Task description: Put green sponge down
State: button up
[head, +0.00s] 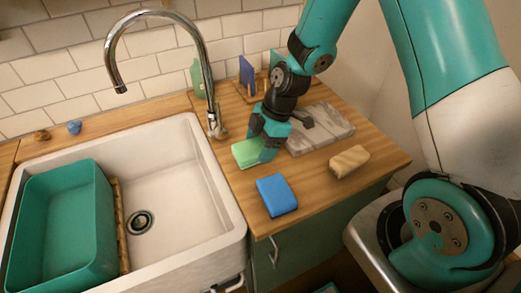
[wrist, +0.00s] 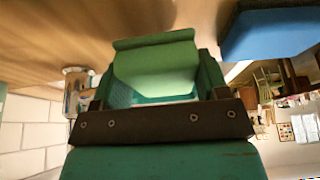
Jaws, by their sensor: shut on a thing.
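The green sponge (head: 244,153) is at the left edge of the wooden counter, just right of the sink. My gripper (head: 262,148) reaches down over the counter and is shut on it. In the wrist view the green sponge (wrist: 155,68) sits between the fingers of my gripper (wrist: 155,88), with the wood close beyond it. The sponge is on the counter or very slightly above it; I cannot tell which. Part of it is hidden by the gripper.
A blue sponge (head: 277,195) lies in front, and shows in the wrist view (wrist: 268,32). A beige sponge (head: 349,161) and a grey stone board (head: 325,139) are to the right. The sink (head: 185,170) holds a teal tub (head: 60,225). The tap (head: 207,85) stands close behind left.

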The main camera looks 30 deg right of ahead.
jog(key=shift+f, duration=1.4)
jog(key=shift+f, duration=0.1)
jog(key=o, duration=0.9)
